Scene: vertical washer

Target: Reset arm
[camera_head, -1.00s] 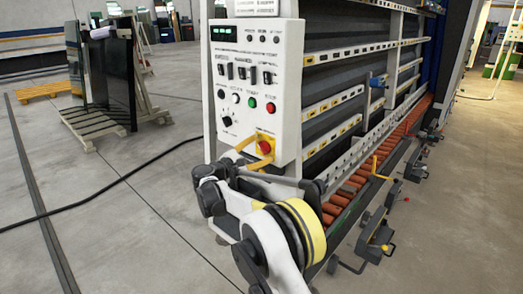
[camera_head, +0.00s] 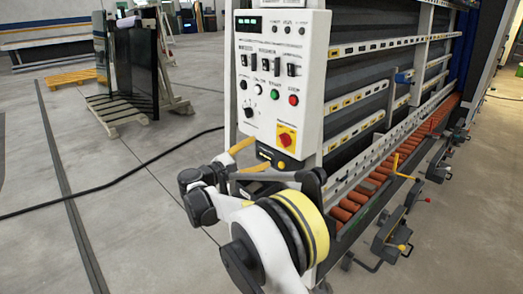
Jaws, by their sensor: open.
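The white control panel (camera_head: 272,108) of the washer faces me, with a green display, several black switches, and green and red buttons. A red knob on a yellow plate (camera_head: 287,137) sits at its lower right. My gripper (camera_head: 256,154) is open, its yellow-marked fingers just below and left of the red knob, in front of the panel's bottom edge. It holds nothing that I can see. The knob is uncovered and a gap shows between it and the fingers in the picture. My arm is folded below the panel.
The washer's orange roller conveyor (camera_head: 383,175) runs away to the right, with metal brackets and levers (camera_head: 393,238) along its front. A rack with dark glass panes (camera_head: 137,72) stands back left. A black cable (camera_head: 120,179) crosses the floor. Floor at the left is largely clear.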

